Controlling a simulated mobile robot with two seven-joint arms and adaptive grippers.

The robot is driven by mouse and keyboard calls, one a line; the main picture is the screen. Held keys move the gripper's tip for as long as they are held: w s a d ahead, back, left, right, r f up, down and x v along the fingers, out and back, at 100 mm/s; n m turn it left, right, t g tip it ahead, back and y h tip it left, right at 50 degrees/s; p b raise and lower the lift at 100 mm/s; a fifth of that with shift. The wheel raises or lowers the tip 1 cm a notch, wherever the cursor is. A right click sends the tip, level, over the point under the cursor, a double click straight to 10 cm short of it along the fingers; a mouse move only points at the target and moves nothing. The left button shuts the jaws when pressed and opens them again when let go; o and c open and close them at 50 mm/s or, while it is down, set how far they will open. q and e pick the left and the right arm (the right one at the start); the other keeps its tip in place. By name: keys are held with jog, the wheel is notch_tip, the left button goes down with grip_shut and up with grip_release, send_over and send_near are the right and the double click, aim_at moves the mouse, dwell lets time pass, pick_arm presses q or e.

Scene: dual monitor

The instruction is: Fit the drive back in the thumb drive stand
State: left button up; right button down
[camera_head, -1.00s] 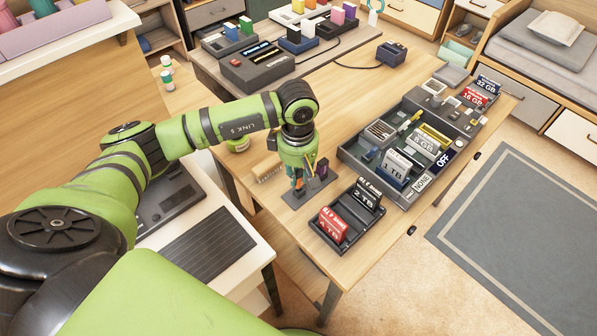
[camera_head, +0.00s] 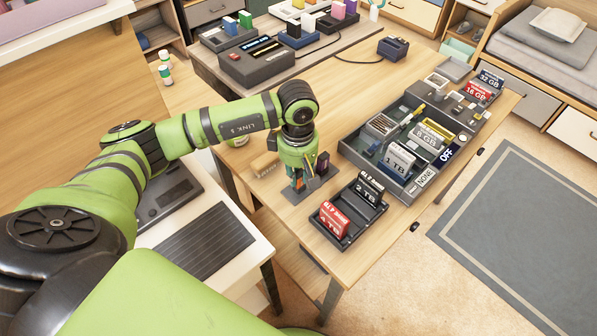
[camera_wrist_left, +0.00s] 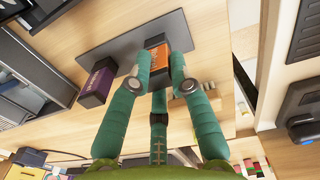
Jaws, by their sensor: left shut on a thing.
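My left gripper (camera_head: 297,184) points down over a flat dark grey stand plate (camera_head: 318,186) near the table's front edge. In the left wrist view the gripper (camera_wrist_left: 159,62) is shut on a black drive with an orange face (camera_wrist_left: 157,59). A black drive with a purple face (camera_wrist_left: 97,83) is beside it, apart from the fingers. The grey plate (camera_wrist_left: 125,43) shows behind both drives. The purple drive (camera_head: 323,164) also shows in the head view, just right of the gripper. Whether the orange drive is seated in the stand cannot be told. My right gripper is not in view.
A black tray with red and black labelled cards (camera_head: 347,228) stands close to the right. A large grey organizer (camera_head: 352,147) lies behind it. A tan brush (camera_head: 265,165) lies left of the gripper. The table behind the gripper (camera_head: 340,100) is mostly clear.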

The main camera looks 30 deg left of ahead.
aim_at(298, 174)
pick_arm(q)
jog(key=o, duration=1)
jog(key=shift+c, duration=0.2)
jog(key=shift+f, duration=0.1)
notch_tip(298, 174, up, 12)
jog(key=shift+s, duration=0.15)
